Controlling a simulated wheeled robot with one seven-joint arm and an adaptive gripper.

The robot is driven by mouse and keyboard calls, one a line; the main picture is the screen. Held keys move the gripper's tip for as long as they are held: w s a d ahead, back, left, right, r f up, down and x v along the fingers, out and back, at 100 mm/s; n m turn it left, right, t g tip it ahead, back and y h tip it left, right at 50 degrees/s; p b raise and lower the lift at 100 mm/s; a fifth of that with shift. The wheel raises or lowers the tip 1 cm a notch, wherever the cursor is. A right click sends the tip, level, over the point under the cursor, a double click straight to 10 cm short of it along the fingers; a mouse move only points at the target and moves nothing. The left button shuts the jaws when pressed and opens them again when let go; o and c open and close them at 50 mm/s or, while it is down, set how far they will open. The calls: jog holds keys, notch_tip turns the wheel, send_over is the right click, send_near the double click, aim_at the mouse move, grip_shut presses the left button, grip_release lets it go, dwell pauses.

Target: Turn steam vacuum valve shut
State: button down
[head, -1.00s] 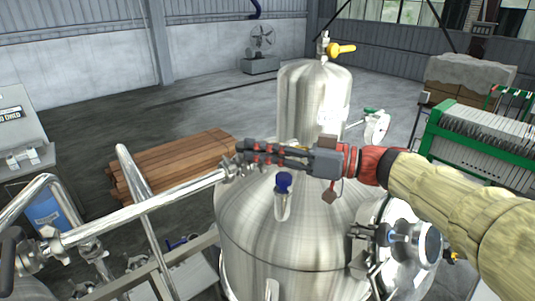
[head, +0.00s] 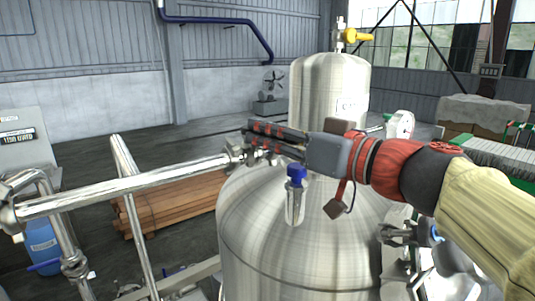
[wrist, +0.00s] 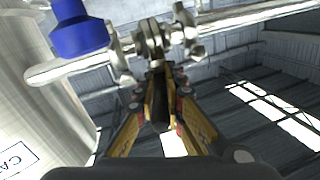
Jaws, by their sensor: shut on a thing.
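The steam vacuum valve is at the metal fitting (head: 240,154) where a bright steel pipe (head: 130,186) meets the top of the steel tank (head: 300,245). My gripper (head: 252,135) reaches in from the right at this fitting. In the wrist view the yellow-sided fingers of my gripper (wrist: 160,85) close on a dark, narrow valve handle (wrist: 159,112), just below the bolted metal fitting (wrist: 152,40). The fingers hide much of the handle, so its angle is hard to tell.
A blue-capped fitting (head: 296,177) stands on the tank close below my gripper; its blue cap (wrist: 80,32) is at upper left in the wrist view. A taller tank with a yellow-handled valve (head: 352,36) stands behind. Timber (head: 175,203) lies on the floor at left.

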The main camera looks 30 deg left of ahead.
jog(key=shift+s+a+m+t+h+b, duration=0.1)
jog(key=shift+s+m+t+h+b, duration=0.1)
jog(key=shift+m+t+b, duration=0.45)
jog(key=shift+s+m+t+h+b, duration=0.1)
jog(key=shift+s+m+t+b, duration=0.15)
jog(key=shift+t+b, duration=0.65)
jog(key=shift+m+t+b, duration=0.3)
jog(key=shift+t, duration=0.05)
jog(key=c, duration=1.9)
grip_release()
jog(key=shift+o, duration=0.3)
jog(key=v, duration=1.2)
jog(key=shift+r, duration=0.2)
